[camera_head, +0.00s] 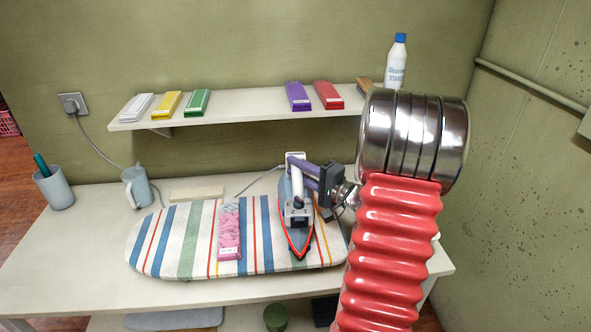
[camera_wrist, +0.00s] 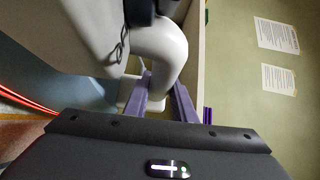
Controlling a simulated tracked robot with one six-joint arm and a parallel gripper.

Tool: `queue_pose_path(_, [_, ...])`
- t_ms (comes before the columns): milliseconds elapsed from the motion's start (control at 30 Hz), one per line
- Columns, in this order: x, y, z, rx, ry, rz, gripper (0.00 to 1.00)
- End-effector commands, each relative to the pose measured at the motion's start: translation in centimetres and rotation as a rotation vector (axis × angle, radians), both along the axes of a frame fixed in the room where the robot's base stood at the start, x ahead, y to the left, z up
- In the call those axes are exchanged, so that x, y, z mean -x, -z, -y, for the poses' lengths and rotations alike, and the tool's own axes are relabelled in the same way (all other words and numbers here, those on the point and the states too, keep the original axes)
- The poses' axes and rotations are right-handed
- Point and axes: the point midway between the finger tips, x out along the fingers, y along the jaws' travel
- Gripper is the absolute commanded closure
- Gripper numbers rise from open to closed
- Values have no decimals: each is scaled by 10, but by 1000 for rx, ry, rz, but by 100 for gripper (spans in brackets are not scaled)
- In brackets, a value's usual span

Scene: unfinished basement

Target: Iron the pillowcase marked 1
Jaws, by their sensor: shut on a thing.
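The striped ironing board (camera_head: 155,240) lies on the table. A pink patterned pillowcase (camera_head: 230,228), folded into a narrow strip with a small label at its near end, lies across the board left of the iron. The label is too small to read. The iron (camera_head: 297,235), blue with a red edge and a white handle, is on the board to the right of the pillowcase, its tip toward the front. My gripper (camera_head: 312,178) has purple fingers shut on the iron's handle. In the wrist view the fingers (camera_wrist: 163,95) close around the white handle (camera_wrist: 165,50).
A jug (camera_head: 138,190) and a cup with a pen (camera_head: 54,188) stand at the left. The iron's cord runs behind toward a wall socket (camera_head: 73,104).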

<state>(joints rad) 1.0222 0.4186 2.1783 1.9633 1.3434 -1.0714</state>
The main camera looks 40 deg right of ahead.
Motion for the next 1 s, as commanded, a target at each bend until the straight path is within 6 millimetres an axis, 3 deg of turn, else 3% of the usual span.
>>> queue_pose_path(1000, [6, 1, -5, -3, -1, -2, 100])
